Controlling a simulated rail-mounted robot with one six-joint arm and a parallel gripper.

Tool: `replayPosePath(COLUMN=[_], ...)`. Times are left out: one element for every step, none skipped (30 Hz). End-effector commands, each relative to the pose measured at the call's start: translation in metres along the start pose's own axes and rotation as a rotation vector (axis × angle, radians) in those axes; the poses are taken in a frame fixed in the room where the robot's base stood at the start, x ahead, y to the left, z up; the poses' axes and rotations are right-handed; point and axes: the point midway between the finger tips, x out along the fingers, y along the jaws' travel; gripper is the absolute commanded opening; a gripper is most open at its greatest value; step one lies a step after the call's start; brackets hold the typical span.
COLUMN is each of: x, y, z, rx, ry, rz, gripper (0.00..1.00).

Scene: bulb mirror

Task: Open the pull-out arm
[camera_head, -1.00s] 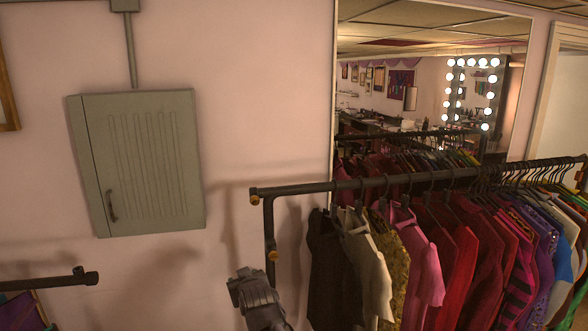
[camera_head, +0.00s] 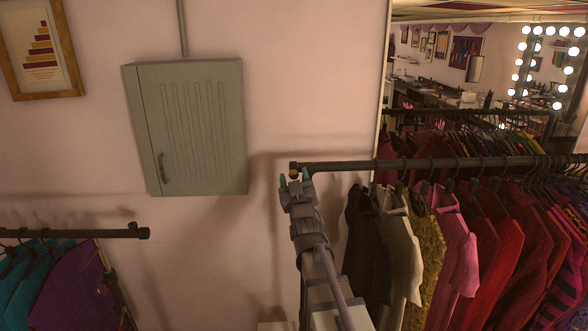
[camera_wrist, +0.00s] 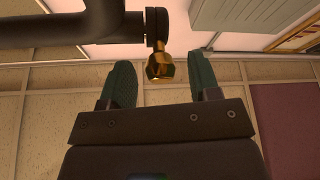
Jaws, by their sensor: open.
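The black clothes rail (camera_head: 335,166) on the right ends at the left in a cap with a small gold knob (camera_head: 294,174); I cannot tell for certain that this is the pull-out arm. In the wrist view the gold knob (camera_wrist: 160,62) hangs from the dark rail end (camera_wrist: 100,20). My gripper (camera_head: 294,177) is raised to the rail end with its teal fingertips apart. In the wrist view my gripper (camera_wrist: 162,80) is open, with the knob between its fingertips and gaps on both sides. My arm hides the rack's post.
Many garments (camera_head: 460,240) hang along the rail to the right. A grey-green wall cabinet (camera_head: 195,125) is left of the rail end. Another rail (camera_head: 75,233) with clothes stands at the lower left. A large mirror (camera_head: 480,90) is behind the garments.

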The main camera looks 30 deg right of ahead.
Motion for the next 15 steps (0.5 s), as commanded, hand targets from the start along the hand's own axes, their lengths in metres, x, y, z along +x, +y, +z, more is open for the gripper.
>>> replayPosePath(x=[0.0099,0.0121,0.0138,0.0142,0.0142,0.0138,0.0134,0.0132,0.0131,0.0130,0.0130,0.0130,0.0130,0.0130,0.0129], y=[0.0004,0.0002,0.0000,-0.0001,-0.0002,-0.0003,-0.0003,-0.0003,-0.0003,-0.0003,-0.0003,-0.0003,-0.0003,-0.0003,-0.0003], z=[-0.0016,-0.0012,-0.0007,-0.0003,0.0000,0.0003,0.0004,0.0004,0.0004,0.0004,0.0004,0.0004,0.0004,0.0004,0.0004], rx=[0.000,0.000,0.000,0.000,0.000,0.000,0.000,0.000,0.000,0.000,0.000,0.000,0.000,0.000,0.000], ry=[0.000,0.000,0.000,0.000,0.000,0.000,0.000,0.000,0.000,0.000,0.000,0.000,0.000,0.000,0.000], rz=[0.000,0.000,0.000,0.000,0.000,0.000,0.000,0.000,0.000,0.000,0.000,0.000,0.000,0.000,0.000], gripper=[0.56,0.56,0.56,0.56,0.56,0.56,0.56,0.56,0.56,0.55,0.53,0.49,0.46,0.43,0.39])
